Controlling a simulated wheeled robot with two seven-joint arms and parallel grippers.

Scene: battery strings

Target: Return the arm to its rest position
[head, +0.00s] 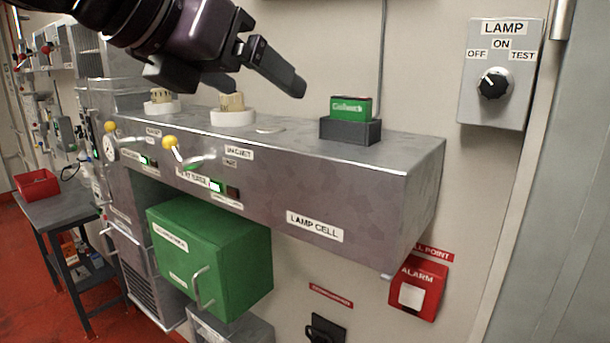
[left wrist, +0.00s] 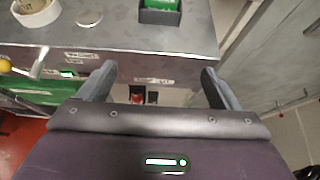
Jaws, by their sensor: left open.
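My left gripper (head: 265,82) reaches in from the top left of the head view, above the metal lamp cell bench (head: 395,180). Its two fingers are apart with nothing between them, and they also show in the left wrist view (left wrist: 158,85). A green block (head: 351,108) sits in a dark holder (head: 350,130) on the bench top, to the right of the fingers and apart from them. The holder shows at the top of the left wrist view (left wrist: 160,16). My right gripper is in neither view.
White round holders (head: 233,118) with tan pieces and yellow-knobbed levers (head: 170,142) are on the bench. A green box (head: 215,255) hangs below. A lamp switch (head: 495,84) and a red alarm box (head: 418,288) are on the wall. A red bin (head: 36,184) stands on a side table.

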